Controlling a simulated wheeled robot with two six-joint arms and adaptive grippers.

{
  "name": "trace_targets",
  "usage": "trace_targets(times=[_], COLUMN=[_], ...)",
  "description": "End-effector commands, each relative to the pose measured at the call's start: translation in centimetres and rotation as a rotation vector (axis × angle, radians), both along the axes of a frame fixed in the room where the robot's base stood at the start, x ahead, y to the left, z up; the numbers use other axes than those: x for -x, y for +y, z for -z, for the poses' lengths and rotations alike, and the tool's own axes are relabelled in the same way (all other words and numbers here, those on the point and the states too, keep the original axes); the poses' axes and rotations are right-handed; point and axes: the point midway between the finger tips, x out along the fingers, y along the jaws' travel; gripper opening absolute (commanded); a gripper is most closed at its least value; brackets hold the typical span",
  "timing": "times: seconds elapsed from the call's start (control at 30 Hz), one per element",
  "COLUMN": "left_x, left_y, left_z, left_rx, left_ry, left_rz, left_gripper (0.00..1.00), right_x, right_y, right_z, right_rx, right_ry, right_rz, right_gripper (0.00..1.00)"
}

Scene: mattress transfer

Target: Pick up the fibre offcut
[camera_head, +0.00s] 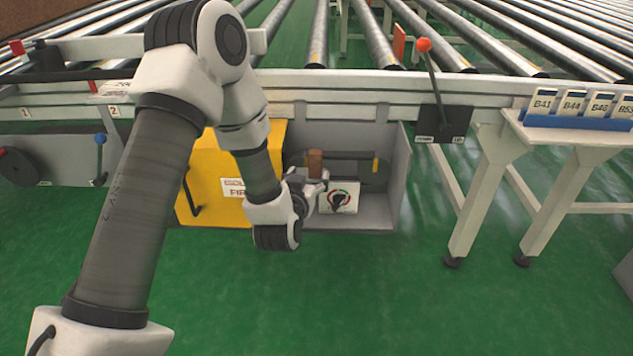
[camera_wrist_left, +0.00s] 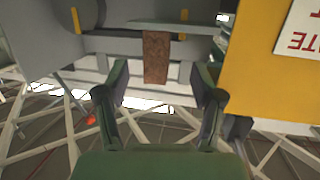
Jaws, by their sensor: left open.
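The fibre offcut (camera_head: 315,164) is a small brown block inside the open grey housing under the conveyor, in front of a dark horizontal bar. In the left wrist view the offcut (camera_wrist_left: 157,57) shows its rough brown face, lined up between my fingers. My left gripper (camera_head: 312,188) is at the housing's opening, just below and beside the offcut; its fingers are small in the head view. In the left wrist view the gripper (camera_wrist_left: 160,85) is open, one finger on each side of the offcut's lower end, with gaps at both sides. I see no contact. My right gripper is out of view.
A yellow cover (camera_head: 203,180) with a red-lettered sign stands left of the opening. A white plate with a black rotary knob (camera_head: 339,199) is right beside my gripper. A lever with an orange ball (camera_head: 424,45) and a white table (camera_head: 560,130) are to the right.

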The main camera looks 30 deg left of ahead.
Motion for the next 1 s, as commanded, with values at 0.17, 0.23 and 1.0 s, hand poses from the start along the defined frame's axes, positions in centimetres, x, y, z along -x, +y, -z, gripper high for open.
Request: trace_targets(times=[0.17, 0.23, 1.0], left_x=[-2.4, -3.7, -5.9], left_y=[0.6, 0.9, 1.6], left_z=[0.7, 1.1, 1.2], left_rx=[0.0, -0.001, 0.002], left_ry=[0.0, -0.001, 0.006], left_rz=[0.001, 0.002, 0.003], left_gripper=[0.67, 0.67, 0.15], right_x=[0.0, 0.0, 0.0], right_y=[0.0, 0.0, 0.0], right_z=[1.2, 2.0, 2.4], right_rx=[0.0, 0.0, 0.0], right_ry=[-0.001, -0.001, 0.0], right_rz=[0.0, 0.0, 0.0], right_gripper=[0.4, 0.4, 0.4])
